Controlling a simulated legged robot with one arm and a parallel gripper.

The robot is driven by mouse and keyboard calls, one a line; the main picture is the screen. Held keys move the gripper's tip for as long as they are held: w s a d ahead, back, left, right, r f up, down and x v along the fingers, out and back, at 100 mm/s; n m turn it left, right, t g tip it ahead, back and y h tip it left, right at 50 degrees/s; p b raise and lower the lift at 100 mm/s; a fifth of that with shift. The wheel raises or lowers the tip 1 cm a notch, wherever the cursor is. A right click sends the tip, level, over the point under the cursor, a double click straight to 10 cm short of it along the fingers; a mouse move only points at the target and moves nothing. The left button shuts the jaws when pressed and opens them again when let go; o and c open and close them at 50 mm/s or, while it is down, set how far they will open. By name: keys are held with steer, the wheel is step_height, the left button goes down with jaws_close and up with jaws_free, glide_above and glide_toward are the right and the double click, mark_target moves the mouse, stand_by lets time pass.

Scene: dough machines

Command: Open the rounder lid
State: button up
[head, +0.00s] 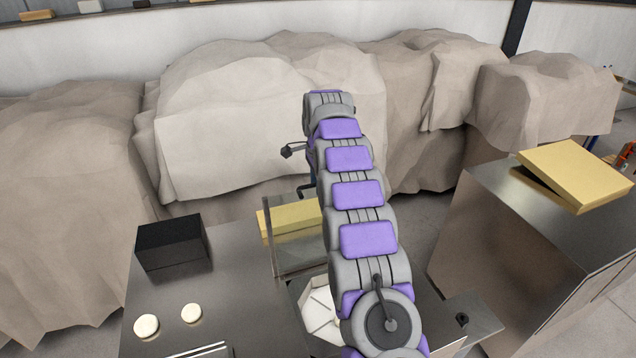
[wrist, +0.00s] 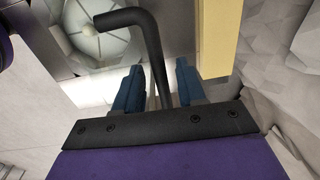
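The rounder (head: 318,312) shows as a white faceted round part beside my arm, partly hidden by it. In the wrist view its round, spoked disc (wrist: 97,32) is at upper left. A clear upright panel (head: 296,252) stands behind it in the head view; I cannot tell whether this is the lid. In the head view my gripper is mostly hidden behind the arm.
A steel table (head: 235,290) holds a black box (head: 172,243) and two pale round dough pieces (head: 147,325). A yellow block (head: 290,217) is behind the clear panel. A steel cabinet (head: 500,235) with a yellow board (head: 575,175) stands right. Beige draped shapes (head: 230,120) fill the back.

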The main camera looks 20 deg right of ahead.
steer(key=shift+r, duration=0.8)
step_height(320, 180, up, 16)
steer(key=p, duration=1.2)
steer(key=shift+s+f, duration=0.15)
steer(key=shift+s, duration=0.3)
steer(key=s+a+f+n+b, duration=0.25)
steer(key=s+b, duration=0.25)
steer(key=s, duration=0.3)
steer(key=s+a+f+n+g+b, duration=0.1)
steer(key=s+a+f+n+b, duration=0.15)
steer(key=s+n+b, duration=0.4)
steer(key=s+a+f+n+b, duration=0.15)
steer(key=s+f+b, duration=0.25)
steer(key=s, duration=0.6)
steer(key=s+a+f+n+b, duration=0.1)
steer(key=s+f+n+b, duration=0.1)
steer(key=s+f, duration=0.4)
steer(key=s+a+f+n+g+b, duration=0.1)
steer(key=s+f+b, duration=0.4)
steer(key=s, duration=0.8)
steer(key=s+a+f+n+b, duration=0.1)
steer(key=s+f+n+b, duration=0.3)
steer(key=s+f, duration=0.5)
steer(key=shift+s+g, duration=0.3)
steer(key=shift+s, duration=0.1)
